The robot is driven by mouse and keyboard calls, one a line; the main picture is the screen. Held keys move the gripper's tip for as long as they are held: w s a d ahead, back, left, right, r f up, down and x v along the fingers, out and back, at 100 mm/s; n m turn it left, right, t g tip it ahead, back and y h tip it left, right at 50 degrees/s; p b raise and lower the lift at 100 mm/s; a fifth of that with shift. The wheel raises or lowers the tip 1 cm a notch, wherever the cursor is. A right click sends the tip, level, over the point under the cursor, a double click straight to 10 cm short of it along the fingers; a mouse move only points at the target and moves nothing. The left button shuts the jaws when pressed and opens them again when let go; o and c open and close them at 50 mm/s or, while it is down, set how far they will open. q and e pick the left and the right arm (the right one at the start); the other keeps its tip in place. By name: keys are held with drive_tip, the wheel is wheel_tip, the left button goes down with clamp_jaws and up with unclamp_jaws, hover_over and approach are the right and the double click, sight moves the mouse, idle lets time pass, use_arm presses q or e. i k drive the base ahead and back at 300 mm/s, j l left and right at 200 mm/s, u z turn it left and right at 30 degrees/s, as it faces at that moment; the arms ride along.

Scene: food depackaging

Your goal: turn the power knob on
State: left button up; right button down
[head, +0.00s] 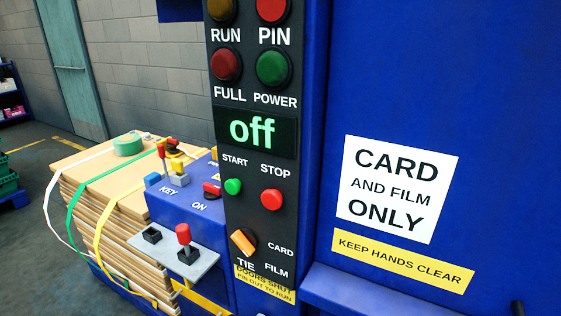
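A red knob (211,190) sits beside the word ON on the blue side box (185,215); I cannot tell its exact setting. The black control panel (217,200) has a display (255,131) reading "off" in green. Above it are a dark red lamp (226,64) over FULL and a green lamp (272,68) over POWER. An orange selector knob (243,241) sits lower, near the words CARD, TIE and FILM. Neither of my grippers is in view.
A green START button (233,186) and red STOP button (271,199) sit below the display. A red-topped lever (184,236) stands on a grey plate. Strapped cardboard (85,185) is stacked behind the box. A blue machine panel (500,120) fills the right.

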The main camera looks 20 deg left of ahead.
sight(212, 192)
drive_tip(key=k+j+z, duration=0.1)
drive_tip(key=j+z, duration=0.2)
drive_tip(key=j, duration=1.65)
